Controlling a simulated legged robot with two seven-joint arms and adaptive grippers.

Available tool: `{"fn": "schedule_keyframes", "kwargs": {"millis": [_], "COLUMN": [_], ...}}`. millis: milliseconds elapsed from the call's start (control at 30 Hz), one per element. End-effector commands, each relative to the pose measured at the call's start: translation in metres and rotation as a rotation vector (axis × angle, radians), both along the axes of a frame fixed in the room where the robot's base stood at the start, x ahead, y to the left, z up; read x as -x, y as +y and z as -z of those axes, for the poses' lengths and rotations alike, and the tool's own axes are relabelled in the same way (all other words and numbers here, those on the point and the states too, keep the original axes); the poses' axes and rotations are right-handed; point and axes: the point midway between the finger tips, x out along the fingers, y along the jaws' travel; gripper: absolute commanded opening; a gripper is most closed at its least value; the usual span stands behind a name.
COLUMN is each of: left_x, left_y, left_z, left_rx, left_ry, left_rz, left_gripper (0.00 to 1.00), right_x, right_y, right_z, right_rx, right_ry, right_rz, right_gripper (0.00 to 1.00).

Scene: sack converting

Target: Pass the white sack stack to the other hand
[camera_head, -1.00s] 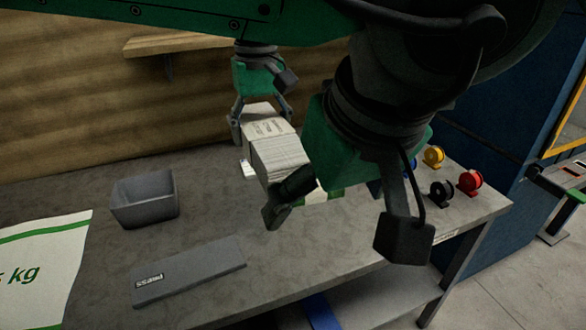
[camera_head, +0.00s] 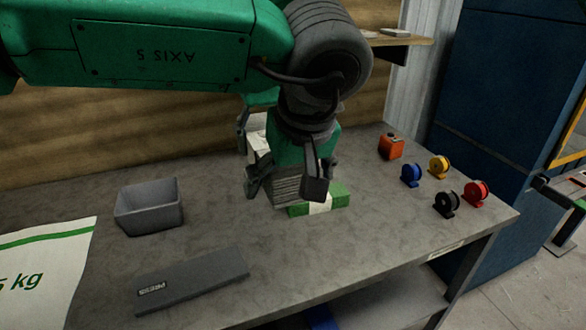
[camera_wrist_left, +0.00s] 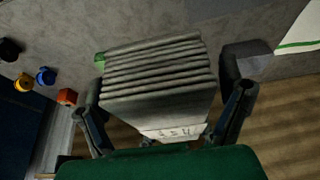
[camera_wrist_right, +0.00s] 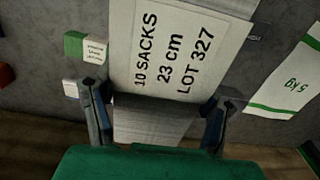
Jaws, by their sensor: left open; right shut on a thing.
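The white sack stack (camera_head: 287,188) is a thick pile of folded layers, partly hidden behind my left gripper in the head view. My left gripper (camera_head: 285,185) is open, with its fingers on either side of the stack's near end. In the left wrist view, the layered edge of the stack (camera_wrist_left: 160,78) lies between the spread fingers. My right gripper (camera_wrist_right: 155,112) is shut on the stack's other end. The stack's label (camera_wrist_right: 168,50) reads 10 SACKS, 23 cm, LOT 327. In the head view the right gripper is mostly hidden behind my left arm.
A green block with a white band (camera_head: 337,196) lies right beside the stack. A grey bin (camera_head: 150,222), a PRESS plate (camera_head: 195,280) and a large 5 kg sack (camera_head: 45,260) are on the left. Coloured spools (camera_head: 476,193) and an orange box (camera_head: 391,147) stand right.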

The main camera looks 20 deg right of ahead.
Motion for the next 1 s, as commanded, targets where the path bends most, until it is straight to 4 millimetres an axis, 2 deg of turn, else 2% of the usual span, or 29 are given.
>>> {"fn": "schedule_keyframes", "kwargs": {"millis": [267, 400, 467, 600, 633, 700, 1000], "left_x": [-0.0004, -0.0004, -0.0004, -0.0003, -0.0006, -0.0006, -0.0008], "left_y": [-0.0001, -0.0002, -0.0003, -0.0005, -0.0007, -0.0007, -0.0003], "left_z": [0.0012, 0.0011, 0.0011, 0.0010, 0.0001, 0.0000, 0.0000], "left_rx": [0.000, 0.000, 0.001, 0.002, 0.003, 0.003, 0.002], "left_ry": [0.000, 0.000, 0.000, -0.001, -0.002, -0.003, -0.002], "left_rz": [0.000, 0.000, 0.000, 0.001, 0.000, 0.000, 0.000], "left_gripper": [0.89, 0.40, 0.22, 0.21, 0.21, 0.21, 0.21], "right_x": [-0.0003, -0.0003, -0.0003, -0.0002, -0.0002, 0.0000, -0.0003], "right_y": [0.0000, 0.0001, 0.0002, 0.0006, 0.0006, 0.0007, 0.0002], "right_z": [-0.0009, -0.0008, -0.0008, -0.0008, -0.0008, -0.0008, -0.0017], "right_rx": [0.000, 0.000, -0.001, -0.002, -0.002, -0.002, -0.001], "right_ry": [-0.001, -0.001, -0.001, -0.001, -0.001, -0.001, -0.001], "right_rz": [0.000, 0.000, 0.000, 0.001, 0.001, 0.001, 0.000], "right_gripper": [0.20, 0.20, 0.20, 0.20, 0.69, 0.92, 0.92]}}
